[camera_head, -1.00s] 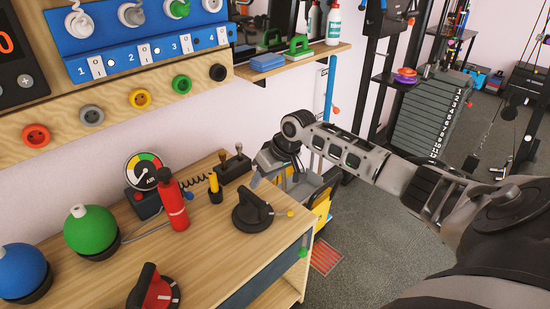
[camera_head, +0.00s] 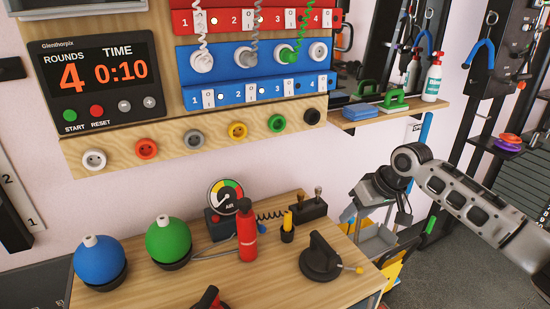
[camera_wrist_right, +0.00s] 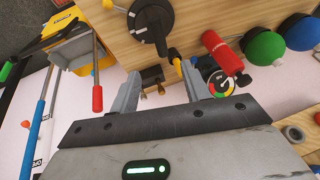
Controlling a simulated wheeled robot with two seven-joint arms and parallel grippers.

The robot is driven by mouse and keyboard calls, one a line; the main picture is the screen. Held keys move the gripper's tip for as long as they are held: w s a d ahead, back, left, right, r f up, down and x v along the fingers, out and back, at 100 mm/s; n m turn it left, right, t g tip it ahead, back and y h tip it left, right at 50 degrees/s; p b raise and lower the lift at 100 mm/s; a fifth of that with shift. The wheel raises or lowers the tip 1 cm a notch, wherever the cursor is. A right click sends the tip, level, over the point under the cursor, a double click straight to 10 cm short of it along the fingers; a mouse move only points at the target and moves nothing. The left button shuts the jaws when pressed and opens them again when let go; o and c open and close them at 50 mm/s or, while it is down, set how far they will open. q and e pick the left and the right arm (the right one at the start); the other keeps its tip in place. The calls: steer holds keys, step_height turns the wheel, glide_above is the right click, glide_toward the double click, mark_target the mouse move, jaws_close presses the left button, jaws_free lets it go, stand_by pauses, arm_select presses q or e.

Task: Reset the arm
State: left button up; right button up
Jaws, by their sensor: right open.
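My right gripper (camera_head: 352,214) hangs at the end of the right arm, off the right end of the wooden table (camera_head: 195,283). Its fingers point down and to the left. In the right wrist view the two fingers (camera_wrist_right: 158,80) are spread apart with nothing held between them. The black rotary knob (camera_head: 320,258) on the table is left of and below the gripper in the head view; it also shows at the top of the wrist view (camera_wrist_right: 150,20). My left gripper is not in view.
A red cylinder (camera_head: 247,238), an air gauge (camera_head: 225,196), a green ball (camera_head: 168,237) and a blue ball (camera_head: 99,261) stand on the table. A shelf (camera_head: 385,115) with a spray bottle (camera_head: 432,80) is above the gripper. A socket board (camera_head: 190,155) hangs on the wall.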

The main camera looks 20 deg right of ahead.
steer(key=shift+a, duration=0.1)
steer(key=s+a+f+n+t+y, duration=0.1)
steer(key=s+a+f, duration=0.3)
steer(key=a+f, duration=0.35)
steer(key=s+a+f+n+t+y, duration=0.1)
steer(key=s+a+f, duration=0.3)
steer(key=a+f, duration=0.4)
steer(key=s+a+r+t+h, duration=0.1)
steer(key=s+a+t, duration=0.3)
steer(key=s+a, duration=0.4)
steer(key=s+r, duration=0.1)
steer(key=s, duration=0.2)
steer(key=shift+s+a, duration=0.15)
steer(key=shift+a, duration=0.15)
